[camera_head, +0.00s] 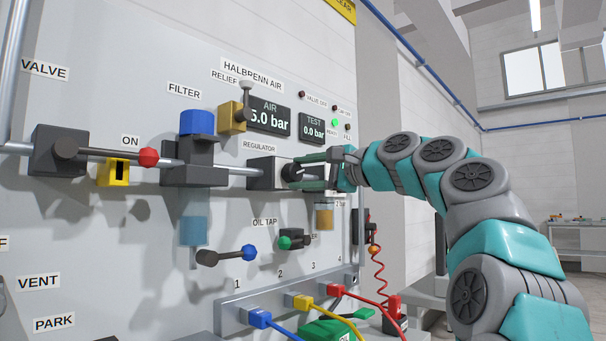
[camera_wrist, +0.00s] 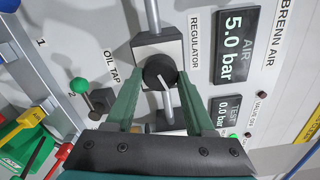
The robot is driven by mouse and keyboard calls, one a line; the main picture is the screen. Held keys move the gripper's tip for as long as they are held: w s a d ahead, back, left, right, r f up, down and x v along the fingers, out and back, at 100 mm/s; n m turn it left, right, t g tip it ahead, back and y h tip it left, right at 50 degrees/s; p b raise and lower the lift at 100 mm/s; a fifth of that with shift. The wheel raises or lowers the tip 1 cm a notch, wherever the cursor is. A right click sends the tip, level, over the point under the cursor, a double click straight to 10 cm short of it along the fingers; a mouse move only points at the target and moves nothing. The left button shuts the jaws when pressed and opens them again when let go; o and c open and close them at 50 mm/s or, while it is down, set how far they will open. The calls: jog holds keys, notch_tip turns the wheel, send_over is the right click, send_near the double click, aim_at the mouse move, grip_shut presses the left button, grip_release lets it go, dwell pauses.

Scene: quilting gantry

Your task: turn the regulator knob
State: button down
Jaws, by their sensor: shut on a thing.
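The regulator knob (camera_wrist: 160,72) is a round black knob with a white pointer line, on a grey and black block on the panel. In the head view the knob (camera_head: 291,172) sits under the REGULATOR label, partly hidden by my fingers. My gripper (camera_wrist: 159,84) has its two green fingers on either side of the knob, shut on it. In the head view my gripper (camera_head: 312,171) reaches in from the right. The AIR display (camera_head: 269,118) reads 5.0 bar. The TEST display (camera_head: 313,130) reads 0.0 bar.
A blue-topped filter (camera_head: 197,122) and a red-tipped valve lever (camera_head: 148,157) are to the left. The green-tipped oil tap (camera_head: 292,241) is just below the knob. A yellow relief part (camera_head: 232,117) is above. Coloured hoses plug into a rail (camera_head: 232,312) below.

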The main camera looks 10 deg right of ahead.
jog(key=n, duration=0.6)
jog(key=shift+f+n+b, duration=0.1)
jog(key=shift+n+b, duration=0.2)
jog(key=n, duration=0.3)
jog(key=shift+n+b, duration=0.3)
jog(key=shift+a+n, duration=0.1)
jog(key=shift+n, duration=0.8)
jog(key=n, duration=0.6)
jog(key=shift+r, duration=0.25)
jog(key=shift+f+n, duration=0.1)
jog(key=shift+n, duration=1)
jog(key=n, duration=0.4)
jog(key=shift+s+n+p, duration=0.1)
jog(key=shift+n+p, duration=0.2)
jog(key=shift+p, duration=0.05)
